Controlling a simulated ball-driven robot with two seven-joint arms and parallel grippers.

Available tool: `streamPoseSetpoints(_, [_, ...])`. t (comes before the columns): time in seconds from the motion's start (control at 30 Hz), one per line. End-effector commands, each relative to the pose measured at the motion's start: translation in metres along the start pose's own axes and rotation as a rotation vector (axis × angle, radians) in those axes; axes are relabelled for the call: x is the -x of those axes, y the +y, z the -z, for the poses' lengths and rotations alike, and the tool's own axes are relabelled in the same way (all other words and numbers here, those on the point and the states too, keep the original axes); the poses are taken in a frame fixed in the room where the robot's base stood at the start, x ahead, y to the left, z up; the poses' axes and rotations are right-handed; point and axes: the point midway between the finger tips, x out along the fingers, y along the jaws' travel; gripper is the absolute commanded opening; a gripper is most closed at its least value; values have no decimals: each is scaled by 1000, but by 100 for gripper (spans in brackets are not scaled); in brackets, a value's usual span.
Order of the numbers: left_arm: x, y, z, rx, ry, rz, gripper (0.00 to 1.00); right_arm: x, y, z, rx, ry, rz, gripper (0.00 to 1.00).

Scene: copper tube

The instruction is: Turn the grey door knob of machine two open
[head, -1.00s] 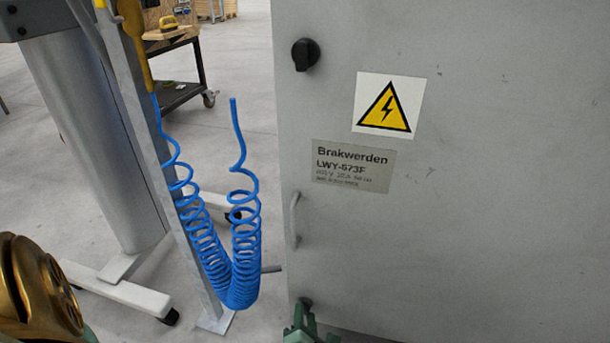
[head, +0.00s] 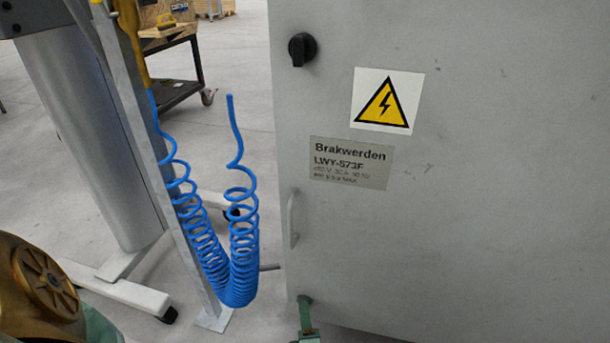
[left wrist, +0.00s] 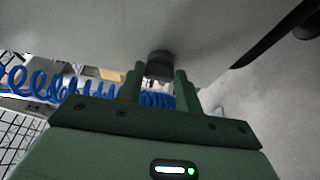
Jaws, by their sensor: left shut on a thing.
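The grey cabinet door (head: 450,220) fills the right of the head view, with a label reading Brakwerden. My left gripper (head: 306,302) is green and low at the door's left edge. The fingers hide most or all of that knob in the head view. A black knob (head: 302,49) sits near the top left of the door, clear of the gripper. My right gripper is not in view.
A thin grey handle (head: 292,220) stands on the door's left edge above my gripper. A coiled blue hose (head: 230,260) hangs by a metal post left of the door. A yellow warning sign (head: 388,101) is on the door. A cart (head: 180,85) stands behind.

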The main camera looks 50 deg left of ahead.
Motion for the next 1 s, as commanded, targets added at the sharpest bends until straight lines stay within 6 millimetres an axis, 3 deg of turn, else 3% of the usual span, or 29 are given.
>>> streamPoseSetpoints(0.5, [1,-1,-1,-19,-3,-4,12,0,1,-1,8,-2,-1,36])
streamPoseSetpoints(0.53, [1,-1,-1,-19,-3,-4,40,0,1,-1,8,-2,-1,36])
streamPoseSetpoints(0.6, [1,-1,-1,-18,-3,-5,56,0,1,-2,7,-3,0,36])
streamPoseSetpoints(1.0, [2,-1,1,-17,-1,-6,56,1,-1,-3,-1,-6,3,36])
